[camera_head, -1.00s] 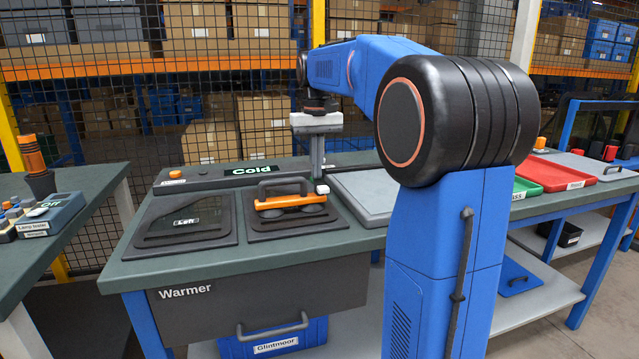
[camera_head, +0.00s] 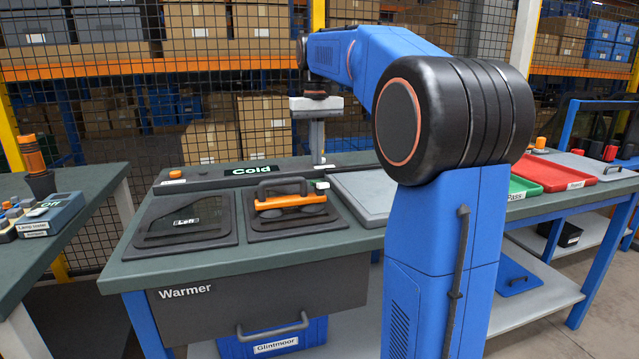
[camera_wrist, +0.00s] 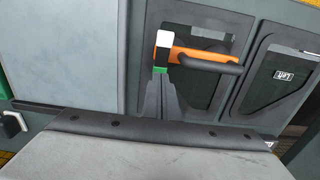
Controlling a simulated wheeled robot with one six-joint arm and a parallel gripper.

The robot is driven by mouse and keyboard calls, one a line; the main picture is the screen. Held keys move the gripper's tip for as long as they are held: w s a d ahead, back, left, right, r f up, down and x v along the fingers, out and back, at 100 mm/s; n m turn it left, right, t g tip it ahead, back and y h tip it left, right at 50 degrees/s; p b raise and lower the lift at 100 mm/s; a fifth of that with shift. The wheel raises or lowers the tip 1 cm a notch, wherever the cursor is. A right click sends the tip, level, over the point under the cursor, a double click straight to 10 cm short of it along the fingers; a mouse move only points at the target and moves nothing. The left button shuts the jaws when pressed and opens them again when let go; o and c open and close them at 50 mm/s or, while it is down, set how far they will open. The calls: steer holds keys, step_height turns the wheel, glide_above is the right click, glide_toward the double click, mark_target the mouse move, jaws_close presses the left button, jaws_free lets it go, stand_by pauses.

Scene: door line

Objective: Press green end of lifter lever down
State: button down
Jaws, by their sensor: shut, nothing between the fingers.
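The orange lifter (camera_head: 290,202) lies on the right-hand dark panel of the warmer, with a black handle and dark round cups. It also shows in the wrist view (camera_wrist: 190,55). At its right end is a small lever end, white (camera_head: 321,186) above; in the wrist view the white block (camera_wrist: 164,39) has a green part (camera_wrist: 160,70) beside it. My gripper (camera_head: 317,163) points down, with its fingers shut and empty, above and behind the lever end. In the wrist view its fingertips (camera_wrist: 162,80) overlap the green part, so I cannot tell whether they touch. The lever's tilt is unclear.
The left panel (camera_head: 185,222) reads "Left". A sign (camera_head: 252,171) on the rear bar reads "Cold". A grey plate (camera_head: 365,195) lies right of the lifter. Green (camera_head: 522,187) and red (camera_head: 555,173) trays stand farther right. A mesh fence is behind the bench.

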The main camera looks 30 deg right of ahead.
steer(key=shift+r, duration=1.45)
steer(key=s+a+f+n+t, duration=0.1)
steer(key=s+a+f, duration=0.4)
steer(key=s+f, duration=0.4)
steer(key=s+a+f+n+t, duration=0.1)
steer(key=s+a+f+t, duration=0.1)
steer(key=s+a+f, duration=0.3)
steer(key=s+a+f+n+t, duration=0.1)
steer(key=s+a+f, duration=0.4)
steer(key=s+f, duration=0.8)
steer(key=s, duration=0.3)
steer(key=shift+a+t, duration=0.4)
